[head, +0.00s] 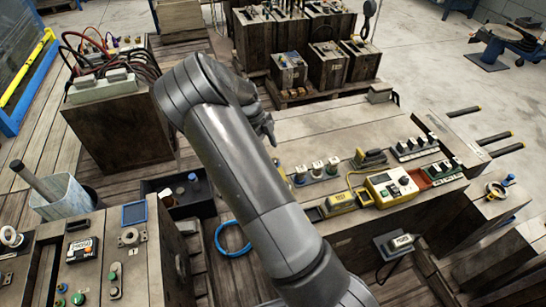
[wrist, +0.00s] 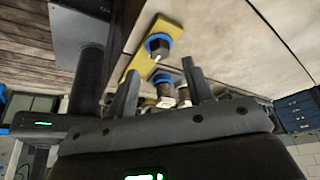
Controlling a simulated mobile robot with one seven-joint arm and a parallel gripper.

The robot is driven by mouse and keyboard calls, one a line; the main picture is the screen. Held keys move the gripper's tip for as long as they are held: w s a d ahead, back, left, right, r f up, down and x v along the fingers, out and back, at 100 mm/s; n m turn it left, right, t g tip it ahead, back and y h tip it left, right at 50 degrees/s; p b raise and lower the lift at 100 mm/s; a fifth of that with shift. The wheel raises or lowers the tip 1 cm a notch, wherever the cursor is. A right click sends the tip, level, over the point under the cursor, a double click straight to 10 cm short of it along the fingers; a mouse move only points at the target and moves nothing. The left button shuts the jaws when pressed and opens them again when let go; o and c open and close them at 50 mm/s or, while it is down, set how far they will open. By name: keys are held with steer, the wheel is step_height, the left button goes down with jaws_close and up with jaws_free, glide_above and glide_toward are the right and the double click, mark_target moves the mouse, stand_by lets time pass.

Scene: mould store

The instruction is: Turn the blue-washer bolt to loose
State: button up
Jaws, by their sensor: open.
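In the wrist view, a dark hex bolt head (wrist: 158,45) with a white mark sits over a blue washer, on a yellow strip (wrist: 167,25). More bolts with pale and dark parts (wrist: 165,97) show lower down between the fingers, with blue near them. My gripper (wrist: 160,68) is open and empty, its fingers apart on either side of these lower bolts; I cannot tell the depth. Washer colours there are too small to tell.
A black bin (head: 178,190) and a blue hose ring (head: 233,238) lie left of my arm.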

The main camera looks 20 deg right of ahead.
steer(key=x, duration=0.5)
steer(key=c, duration=1)
